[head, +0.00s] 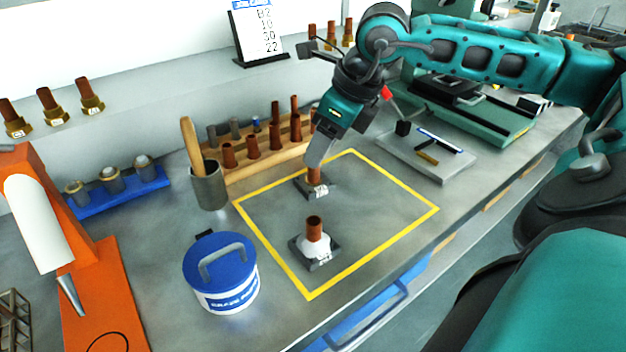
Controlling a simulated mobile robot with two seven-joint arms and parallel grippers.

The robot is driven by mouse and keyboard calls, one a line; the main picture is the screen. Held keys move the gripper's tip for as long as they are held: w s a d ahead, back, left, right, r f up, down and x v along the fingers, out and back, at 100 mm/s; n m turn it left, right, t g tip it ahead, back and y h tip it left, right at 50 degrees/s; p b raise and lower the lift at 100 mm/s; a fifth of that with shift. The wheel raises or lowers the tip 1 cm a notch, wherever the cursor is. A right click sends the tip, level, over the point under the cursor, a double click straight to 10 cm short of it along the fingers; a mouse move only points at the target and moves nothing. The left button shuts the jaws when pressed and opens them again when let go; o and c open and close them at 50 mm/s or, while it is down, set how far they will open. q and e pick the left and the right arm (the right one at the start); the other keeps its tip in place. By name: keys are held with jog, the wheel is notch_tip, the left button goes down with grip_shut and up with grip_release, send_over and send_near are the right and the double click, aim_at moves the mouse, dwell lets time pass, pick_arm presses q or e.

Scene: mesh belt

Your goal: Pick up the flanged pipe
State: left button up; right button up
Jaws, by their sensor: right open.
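Two flanged pipes stand upright inside the yellow outlined square on the bench. The rear flanged pipe (314,177) is a copper-brown tube on a dark square flange. The front flanged pipe (315,239) has a similar tube and dark flange, with white material around the tube's base. My right gripper (319,154) points down at the top of the rear pipe and hides part of it. It is open; I cannot tell whether its fingers are around the tube or in front of it. My left gripper is not in view.
A blue-lidded tub (221,277) and a grey cup (208,187) with a wooden handle stand left of the square. A wooden rack (262,157) of brown tubes is behind. A grey plate (425,153) lies to the right. The square's right half is clear.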

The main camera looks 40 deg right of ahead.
aim_at(313, 181)
jog(key=x, duration=0.5)
jog(key=shift+w+d+f, duration=0.1)
jog(key=shift+d+f, duration=0.05)
jog(key=shift+f, duration=0.2)
jog(key=shift+c, duration=0.2)
grip_shut()
jog(key=shift+r, duration=0.1)
